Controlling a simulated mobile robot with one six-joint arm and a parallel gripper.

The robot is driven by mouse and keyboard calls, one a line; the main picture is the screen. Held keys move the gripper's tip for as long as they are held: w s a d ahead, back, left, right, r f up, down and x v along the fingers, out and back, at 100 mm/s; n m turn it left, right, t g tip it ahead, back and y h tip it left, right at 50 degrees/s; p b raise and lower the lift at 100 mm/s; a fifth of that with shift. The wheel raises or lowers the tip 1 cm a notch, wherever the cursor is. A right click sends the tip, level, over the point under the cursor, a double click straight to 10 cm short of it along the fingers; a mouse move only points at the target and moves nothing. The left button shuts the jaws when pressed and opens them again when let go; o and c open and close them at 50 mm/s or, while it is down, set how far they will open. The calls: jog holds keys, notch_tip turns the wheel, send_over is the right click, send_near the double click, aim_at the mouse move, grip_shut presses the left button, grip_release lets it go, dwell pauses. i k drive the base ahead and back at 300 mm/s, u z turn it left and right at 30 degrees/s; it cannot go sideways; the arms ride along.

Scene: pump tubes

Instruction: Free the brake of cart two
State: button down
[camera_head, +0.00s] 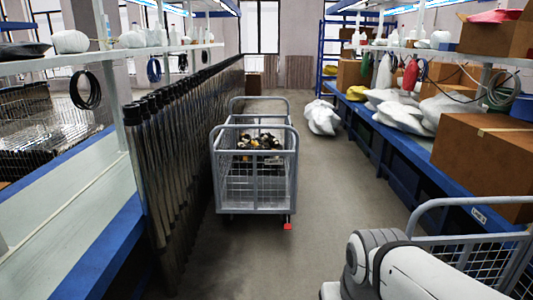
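A grey wire-mesh cart (255,190) stands in the aisle ahead, with brown, black and yellowish parts heaped in it. A small red piece (288,226), which looks like a brake pedal, is low at its near right corner by a caster. I cannot tell whether it is pressed or raised. Part of a second grey mesh cart (470,203) shows at the lower right, mostly cut off by the frame. No number is readable on either cart. My white and grey arm shows at the bottom right; my gripper is out of view.
A row of upright dark tubes (165,150) stands close along the cart's left side. A blue bench (380,140) with sacks and cardboard boxes (483,155) lines the right. White sacks (322,117) lie on the floor beyond. The floor (330,200) right of the cart is clear.

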aim_at(285, 227)
jog(key=z, duration=0.05)
jog(key=i, duration=3.4)
